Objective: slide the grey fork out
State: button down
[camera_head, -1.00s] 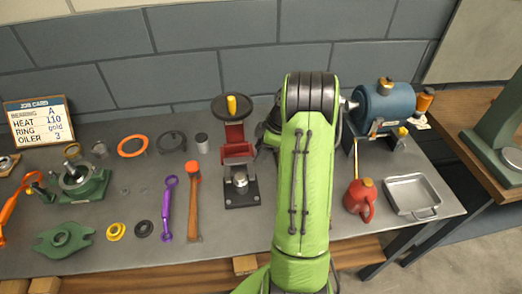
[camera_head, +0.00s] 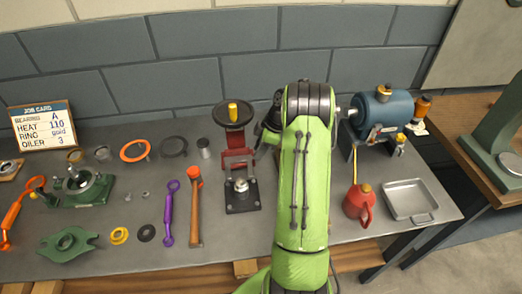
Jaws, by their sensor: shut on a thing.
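My gripper (camera_head: 264,135) is mostly hidden behind my green arm; only its dark wrist part shows beside the press. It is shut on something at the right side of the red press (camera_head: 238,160). That fits the grey fork, but the fork's outline cannot be made out here. The press has a dark round top with a yellow knob and a dark base. A small silver part (camera_head: 241,184) sits low in it. My fingertips are not clearly seen.
A blue motor (camera_head: 378,108), a red oil can (camera_head: 359,203) and a metal tray (camera_head: 410,200) stand to the right. An orange-headed hammer (camera_head: 195,210) and a purple wrench (camera_head: 169,215) lie left of the press. Green casing parts (camera_head: 68,243) lie farther left.

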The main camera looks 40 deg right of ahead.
jog(key=shift+w+d+r, duration=0.1)
jog(key=shift+w, duration=0.05)
jog(key=c, duration=1.2)
grip_release()
jog(key=o, duration=0.3)
jog(key=shift+w, duration=0.1)
jog(key=p+v, duration=0.3)
jog(key=v, duration=1.2)
jog(key=shift+s+d+r+p, duration=0.15)
jog(key=shift+s+r+p, duration=0.1)
jog(key=shift+p, duration=0.05)
